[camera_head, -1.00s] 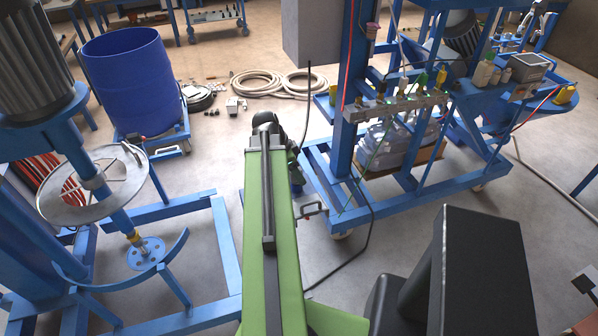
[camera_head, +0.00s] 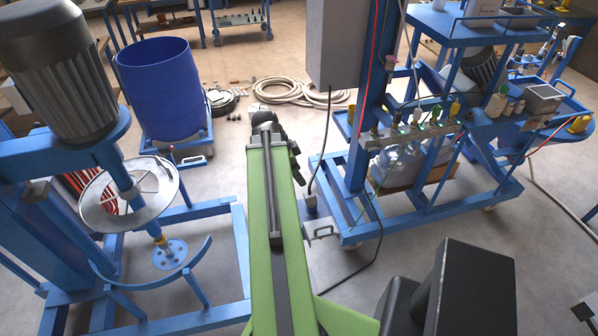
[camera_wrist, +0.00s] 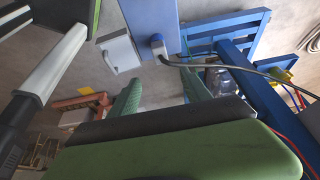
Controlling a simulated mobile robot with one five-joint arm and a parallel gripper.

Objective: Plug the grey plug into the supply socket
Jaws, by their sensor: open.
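In the wrist view my gripper (camera_wrist: 162,75) shows two green fingers standing apart with nothing between them. A grey plug-like piece (camera_wrist: 157,43) with a cable running to the right sits beyond the fingertips, against a grey-blue post or panel. It is apart from the fingers. In the head view a small grey-blue piece (camera_head: 309,202) at the lower end of a black cable is probably the same plug. The gripper end (camera_head: 280,135) of my green arm is near it, partly hidden by the arm. I cannot identify the supply socket with certainty.
A pale grey box (camera_wrist: 119,51) is left of the plug-like piece. A blue wheeled frame (camera_head: 375,215) with a grey cabinet (camera_head: 340,45) stands right of my arm. The mixer (camera_head: 65,80) and blue drum (camera_head: 160,90) are left. Coiled hoses (camera_head: 300,92) lie behind.

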